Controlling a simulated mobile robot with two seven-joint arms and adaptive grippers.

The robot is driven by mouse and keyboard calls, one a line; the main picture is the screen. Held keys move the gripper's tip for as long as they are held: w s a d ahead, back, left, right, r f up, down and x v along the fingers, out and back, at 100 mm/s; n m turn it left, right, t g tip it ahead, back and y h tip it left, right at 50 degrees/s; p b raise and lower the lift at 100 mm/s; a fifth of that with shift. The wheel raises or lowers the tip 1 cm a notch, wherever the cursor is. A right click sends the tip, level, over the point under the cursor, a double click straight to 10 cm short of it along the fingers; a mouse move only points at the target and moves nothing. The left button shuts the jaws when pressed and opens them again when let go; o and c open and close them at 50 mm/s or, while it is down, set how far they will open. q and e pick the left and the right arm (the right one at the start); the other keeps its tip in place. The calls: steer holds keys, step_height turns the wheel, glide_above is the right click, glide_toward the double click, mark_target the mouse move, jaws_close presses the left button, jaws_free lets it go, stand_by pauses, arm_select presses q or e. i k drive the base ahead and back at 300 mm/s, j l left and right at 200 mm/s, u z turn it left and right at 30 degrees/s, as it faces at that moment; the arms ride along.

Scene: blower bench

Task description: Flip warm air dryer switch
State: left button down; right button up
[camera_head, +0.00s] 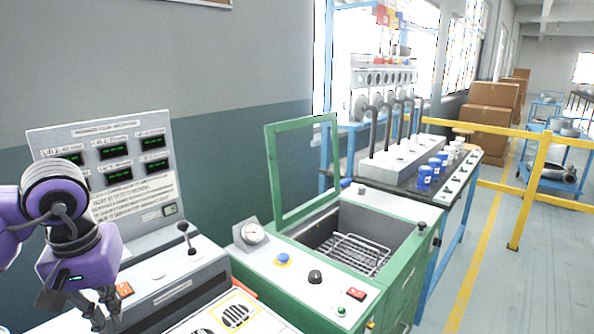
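A small orange-red rocker switch (124,290) sits on the grey panel at lower left. A second red switch (356,294) is on the sloped top of the green machine (284,265), at its front right. No readable label shows which one belongs to the warm air dryer. My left gripper (104,312) points down just left of and below the orange-red switch in the picture. Its fingertips are small and partly overlapped, so its opening and any contact are unclear. My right gripper is not in view.
A grey display console (112,165) stands at left, with a black lever (187,238) in front. The green machine carries a gauge (252,232), a blue button (283,259), a black knob (315,277) and a raised green frame (272,180). Yellow rails (530,190) stand at right.

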mark_target(124, 288)
steer(key=k+l, duration=0.7)
steer(key=k, duration=0.05)
